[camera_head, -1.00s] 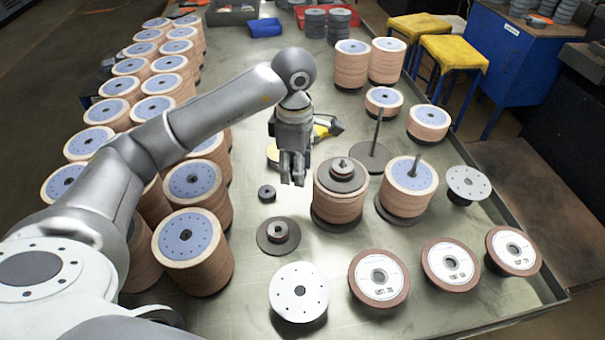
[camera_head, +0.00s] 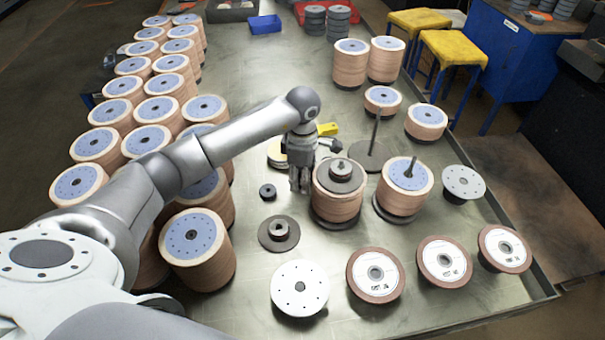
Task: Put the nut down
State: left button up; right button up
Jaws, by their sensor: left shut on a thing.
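My left gripper (camera_head: 301,187) points down at the table, just left of the middle stack of flap discs (camera_head: 338,203). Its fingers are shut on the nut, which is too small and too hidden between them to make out. A dark round nut-like part (camera_head: 267,191) lies on the table left of the fingertips, apart from them. A dark flange with a raised hub (camera_head: 279,232) lies nearer to me. The middle stack has a dark plate and a hub (camera_head: 340,168) on top. My right gripper is not in view.
A second stack with a spindle (camera_head: 406,188) stands to the right. A grinder with a yellow part (camera_head: 327,129) lies behind the gripper. Tall disc stacks (camera_head: 196,247) crowd the left side. Single discs (camera_head: 299,288) line the front. Bare table (camera_head: 240,200) shows left of the gripper.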

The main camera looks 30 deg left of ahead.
pick_arm(q)
jog(key=shift+f, duration=0.15)
jog(key=o, duration=0.9)
jog(key=shift+r, duration=0.35)
notch_tip(320, 180, up, 12)
jog(key=b, duration=0.3)
jog(key=shift+f, duration=0.15)
